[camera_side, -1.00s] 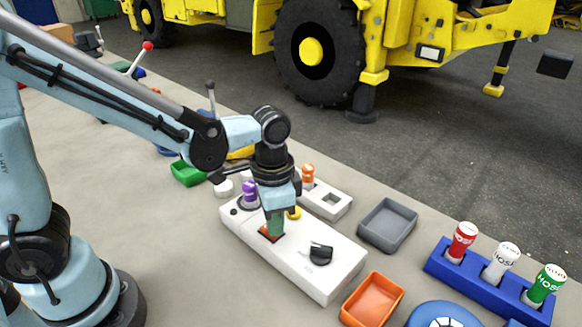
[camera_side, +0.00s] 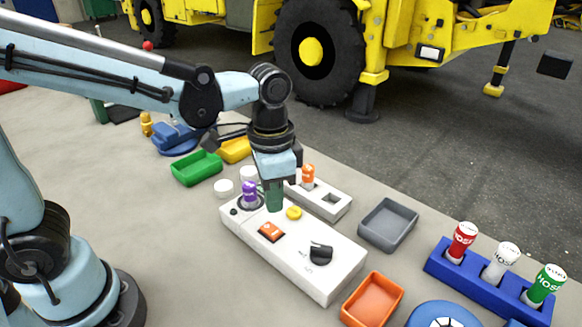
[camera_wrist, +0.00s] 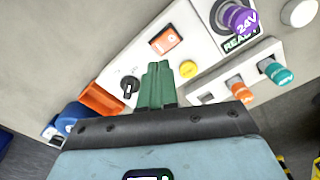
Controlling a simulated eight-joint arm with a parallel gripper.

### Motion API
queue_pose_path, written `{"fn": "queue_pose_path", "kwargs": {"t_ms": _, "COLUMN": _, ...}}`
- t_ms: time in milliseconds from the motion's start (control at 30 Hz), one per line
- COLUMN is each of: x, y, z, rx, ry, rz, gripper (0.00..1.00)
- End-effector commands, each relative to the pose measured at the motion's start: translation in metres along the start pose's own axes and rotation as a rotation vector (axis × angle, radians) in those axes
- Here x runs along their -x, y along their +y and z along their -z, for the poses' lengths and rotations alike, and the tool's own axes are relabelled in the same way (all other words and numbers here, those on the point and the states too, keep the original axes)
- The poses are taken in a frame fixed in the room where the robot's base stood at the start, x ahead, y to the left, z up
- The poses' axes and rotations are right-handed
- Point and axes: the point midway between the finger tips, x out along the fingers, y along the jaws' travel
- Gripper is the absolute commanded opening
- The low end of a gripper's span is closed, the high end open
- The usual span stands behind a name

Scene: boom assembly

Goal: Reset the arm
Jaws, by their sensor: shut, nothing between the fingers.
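My gripper (camera_side: 274,198) is shut and empty, its green fingers pressed together just above the white control box (camera_side: 335,278). In the wrist view the shut green fingers (camera_wrist: 157,68) point at the box between the black knob and the yellow button. On the box are an orange rocker switch (camera_side: 271,232), a yellow button (camera_side: 294,213), a black rotary knob (camera_side: 321,253) and a purple plug marked 24V (camera_side: 249,193). The wrist view also shows the purple plug (camera_wrist: 240,20) and the orange switch (camera_wrist: 166,40). My gripper appears clear of the switch.
A white socket block with an orange plug (camera_side: 308,175) stands behind the box. A grey tray (camera_side: 388,226), an orange tray (camera_side: 372,300) and a blue rack (camera_side: 470,278) with red, white and green hose cylinders lie right. Green (camera_side: 196,170) and yellow trays lie behind left.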

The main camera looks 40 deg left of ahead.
Motion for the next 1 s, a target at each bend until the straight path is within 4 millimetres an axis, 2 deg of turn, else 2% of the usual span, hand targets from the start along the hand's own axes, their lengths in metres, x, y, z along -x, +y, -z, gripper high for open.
{"fn": "queue_pose_path", "kwargs": {"t_ms": 200, "x": 0.009, "y": 0.000, "z": 0.000, "rx": 0.000, "ry": 0.000, "rz": 0.000, "gripper": 0.00}}
{"fn": "queue_pose_path", "kwargs": {"t_ms": 567, "x": 0.011, "y": -0.003, "z": -0.003, "rx": 0.017, "ry": 0.017, "rz": 0.004, "gripper": 0.00}}
{"fn": "queue_pose_path", "kwargs": {"t_ms": 767, "x": 0.018, "y": -0.023, "z": -0.021, "rx": 0.138, "ry": 0.154, "rz": 0.036, "gripper": 0.00}}
{"fn": "queue_pose_path", "kwargs": {"t_ms": 1000, "x": 0.023, "y": -0.053, "z": -0.050, "rx": 0.341, "ry": 0.393, "rz": 0.099, "gripper": 0.00}}
